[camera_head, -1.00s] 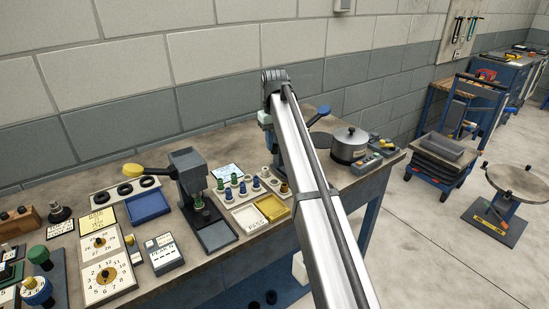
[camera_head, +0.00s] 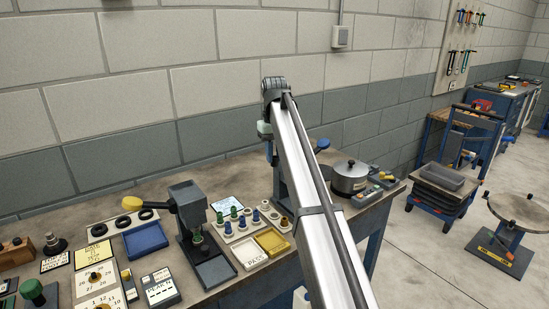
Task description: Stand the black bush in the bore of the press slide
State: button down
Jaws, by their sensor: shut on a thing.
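My arm (camera_head: 318,205) rises from the bottom edge to its bend, then turns down on the far side. My gripper and anything in it are hidden behind the arm. I cannot make out a black bush. A dark press (camera_head: 190,218) with a yellow-knobbed lever (camera_head: 132,201) stands on the bench left of the arm, with a green piece (camera_head: 197,237) beneath its head. A second press is largely covered by my arm; its blue lever knob (camera_head: 322,144) shows to the right. No slide bore can be made out.
A rack (camera_head: 227,238) of green, blue and brown-topped bushes stands right of the yellow-levered press, by white (camera_head: 248,255) and yellow (camera_head: 271,242) trays. A blue tray (camera_head: 145,240), dial boards and a pot (camera_head: 349,178) crowd the bench (camera_head: 215,280). The wall is close behind.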

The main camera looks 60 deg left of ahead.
jog(key=shift+r, duration=0.1)
jog(key=shift+w+d+f, duration=1.6)
jog(key=shift+d+f, duration=0.05)
jog(key=shift+f, duration=0.95)
jog(key=shift+w+d+f, duration=1.6)
jog(key=shift+w+f, duration=0.05)
jog(key=shift+f, duration=0.95)
jog(key=shift+w+d+f, duration=1.6)
jog(key=shift+d+f, duration=0.05)
jog(key=shift+f, duration=0.95)
jog(key=shift+f, duration=0.95)
jog(key=shift+c, duration=2.3)
grip_release()
jog(key=shift+r, duration=0.15)
notch_tip(320, 180, up, 7)
jog(key=shift+r, duration=0.15)
